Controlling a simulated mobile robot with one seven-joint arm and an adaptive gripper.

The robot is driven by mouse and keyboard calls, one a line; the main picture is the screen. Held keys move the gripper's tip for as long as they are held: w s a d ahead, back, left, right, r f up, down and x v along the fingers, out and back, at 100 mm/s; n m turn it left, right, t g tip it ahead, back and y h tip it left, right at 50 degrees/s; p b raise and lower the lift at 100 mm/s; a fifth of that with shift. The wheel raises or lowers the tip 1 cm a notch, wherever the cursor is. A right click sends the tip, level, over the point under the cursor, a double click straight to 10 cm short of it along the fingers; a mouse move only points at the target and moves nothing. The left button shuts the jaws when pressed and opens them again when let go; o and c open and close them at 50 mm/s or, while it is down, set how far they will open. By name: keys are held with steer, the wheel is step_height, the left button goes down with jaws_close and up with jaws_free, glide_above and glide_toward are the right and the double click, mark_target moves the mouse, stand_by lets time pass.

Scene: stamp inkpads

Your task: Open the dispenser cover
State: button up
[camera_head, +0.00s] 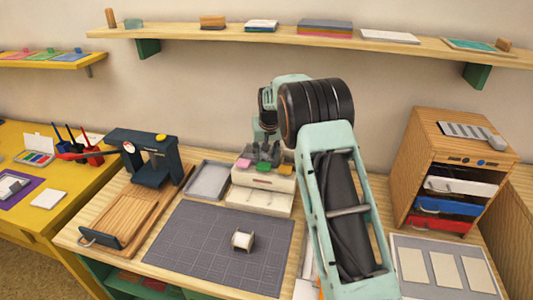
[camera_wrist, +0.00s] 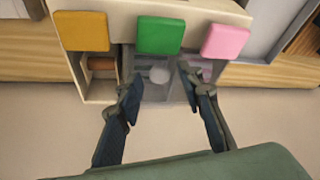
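The dispenser (camera_head: 262,182) is a cream box on the wooden table, against the back. Its top carries a pink tab (camera_head: 243,164), a green tab (camera_head: 264,167) and an orange tab (camera_head: 286,170). In the wrist view the orange tab (camera_wrist: 82,31), green tab (camera_wrist: 160,35) and pink tab (camera_wrist: 225,41) stand over compartments. An orange-brown roll (camera_wrist: 102,64) shows in the left compartment; a pale round thing (camera_wrist: 159,75) shows in the middle one, below the green tab. My gripper (camera_wrist: 158,92) is open, its fingers apart at either side of the middle compartment, with nothing between them. I cannot tell whether they touch the dispenser.
A grey tray (camera_head: 208,181) stands left of the dispenser, and a dark press (camera_head: 150,156) farther left. A grey mat (camera_head: 200,245) with a small white roll (camera_head: 242,240) lies in front. A wooden drawer cabinet (camera_head: 420,150) stands right.

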steer(key=v, duration=1.2)
